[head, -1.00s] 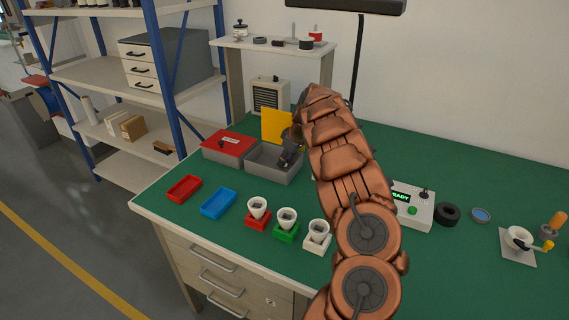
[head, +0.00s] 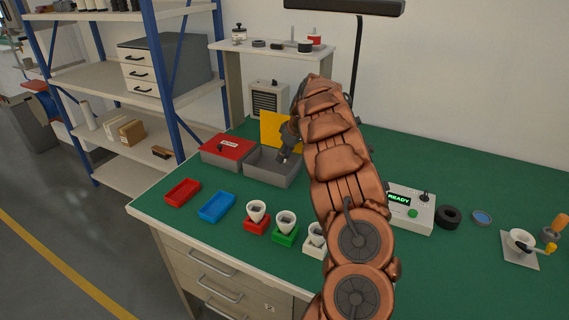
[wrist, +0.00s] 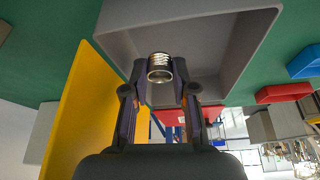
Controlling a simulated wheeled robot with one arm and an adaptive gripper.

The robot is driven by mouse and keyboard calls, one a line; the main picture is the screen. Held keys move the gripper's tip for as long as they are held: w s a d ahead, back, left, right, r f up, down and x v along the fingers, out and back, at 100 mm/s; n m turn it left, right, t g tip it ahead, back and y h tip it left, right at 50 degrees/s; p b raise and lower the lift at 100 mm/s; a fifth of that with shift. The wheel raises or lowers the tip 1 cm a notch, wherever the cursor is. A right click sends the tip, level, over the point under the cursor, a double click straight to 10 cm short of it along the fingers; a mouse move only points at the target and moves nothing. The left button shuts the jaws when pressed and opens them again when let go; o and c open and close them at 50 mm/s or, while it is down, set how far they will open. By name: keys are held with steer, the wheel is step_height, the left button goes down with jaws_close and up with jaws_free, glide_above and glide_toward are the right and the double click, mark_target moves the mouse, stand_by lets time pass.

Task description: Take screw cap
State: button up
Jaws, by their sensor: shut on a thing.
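The screw cap (wrist: 159,68) is a small silvery threaded metal piece in the wrist view, between my gripper's fingertips. My gripper (wrist: 159,80) is shut on it. In the head view my gripper (head: 284,155) is over the open grey bin (head: 272,173), and the cap itself is too small to make out there. The grey bin also shows in the wrist view (wrist: 245,45), beyond the fingertips. Whether the cap is inside the bin or just above its rim is hard to tell.
A red-lidded box (head: 226,148) stands left of the bin, and a yellow panel (head: 271,130) behind it. Red (head: 182,193) and blue (head: 216,207) trays, bulb-like pieces on red (head: 256,226), green (head: 285,239) and white bases, and a READY tester (head: 408,215) share the green bench.

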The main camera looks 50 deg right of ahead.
steer(key=s+a+r+b, duration=0.1)
steer(key=a+r, duration=0.3)
steer(key=a, duration=0.5)
steer(key=s+a+r+b, duration=0.2)
steer(key=s+a+r, duration=0.2)
steer(key=a, duration=0.5)
steer(key=shift+s+a, duration=0.2)
steer(key=shift+a, duration=0.2)
stand_by(1.0)
steer(key=shift+a+f, duration=0.1)
